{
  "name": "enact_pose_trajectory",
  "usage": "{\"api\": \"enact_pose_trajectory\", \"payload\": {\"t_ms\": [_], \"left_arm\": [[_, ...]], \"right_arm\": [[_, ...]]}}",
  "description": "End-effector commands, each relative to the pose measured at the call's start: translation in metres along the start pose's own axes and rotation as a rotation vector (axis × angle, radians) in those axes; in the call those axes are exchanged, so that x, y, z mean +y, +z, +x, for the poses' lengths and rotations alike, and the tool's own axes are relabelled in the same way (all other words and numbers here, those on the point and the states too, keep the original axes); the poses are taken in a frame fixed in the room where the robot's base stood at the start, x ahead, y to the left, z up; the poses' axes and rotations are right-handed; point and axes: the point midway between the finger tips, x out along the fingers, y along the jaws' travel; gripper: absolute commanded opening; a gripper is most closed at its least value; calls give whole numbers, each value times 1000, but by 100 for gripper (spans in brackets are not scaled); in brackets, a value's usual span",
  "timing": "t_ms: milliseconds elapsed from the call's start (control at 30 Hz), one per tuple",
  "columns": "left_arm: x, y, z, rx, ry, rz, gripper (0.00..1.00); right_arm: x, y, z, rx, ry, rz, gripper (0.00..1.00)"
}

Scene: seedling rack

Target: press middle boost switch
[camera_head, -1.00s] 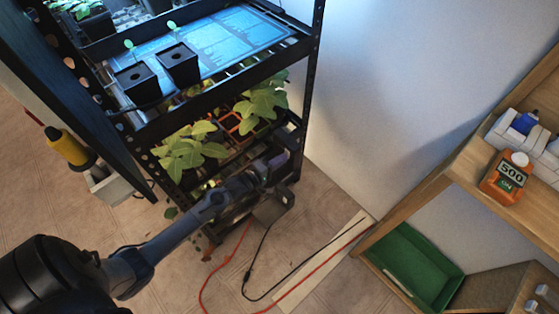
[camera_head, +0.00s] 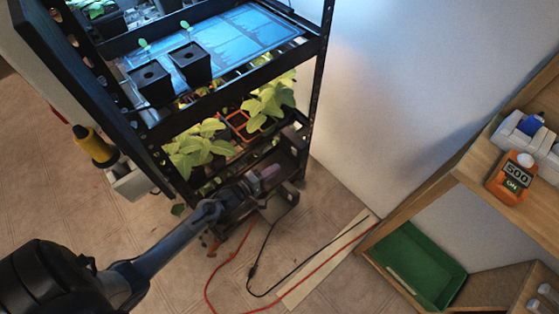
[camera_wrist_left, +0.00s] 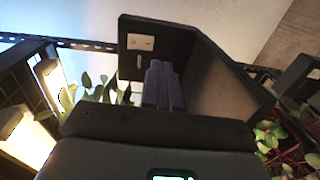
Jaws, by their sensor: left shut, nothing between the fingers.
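A white rocker switch (camera_wrist_left: 140,42) sits on a dark panel (camera_wrist_left: 128,66) in the left wrist view, with small markings below it. I cannot tell whether it is the middle one. My left gripper (camera_wrist_left: 163,68) is shut and empty, its fingertips in front of the panel, below and right of the switch in the picture. I cannot make out whether they touch the panel. In the head view my left gripper (camera_head: 268,172) is at the lower part of the black rack (camera_head: 215,103), where the switch itself does not show. My right gripper is in neither view.
Leafy plants (camera_head: 200,145) stand on the shelf beside the gripper. Two black pots (camera_head: 190,65) with seedlings stand on the shelf above. Black and red cables (camera_head: 262,250) lie on the floor.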

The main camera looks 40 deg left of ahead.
Motion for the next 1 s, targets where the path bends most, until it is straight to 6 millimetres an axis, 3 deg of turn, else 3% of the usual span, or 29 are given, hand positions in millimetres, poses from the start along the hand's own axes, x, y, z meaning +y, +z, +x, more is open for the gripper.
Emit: {"api": "enact_pose_trajectory", "payload": {"t_ms": [200,400,1000], "left_arm": [[-8,0,-41,0,0,-1,0],[-13,0,-65,0,1,0,0],[-15,0,-74,-1,2,0,0]], "right_arm": [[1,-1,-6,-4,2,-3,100],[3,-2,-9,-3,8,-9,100],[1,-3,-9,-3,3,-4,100]]}}
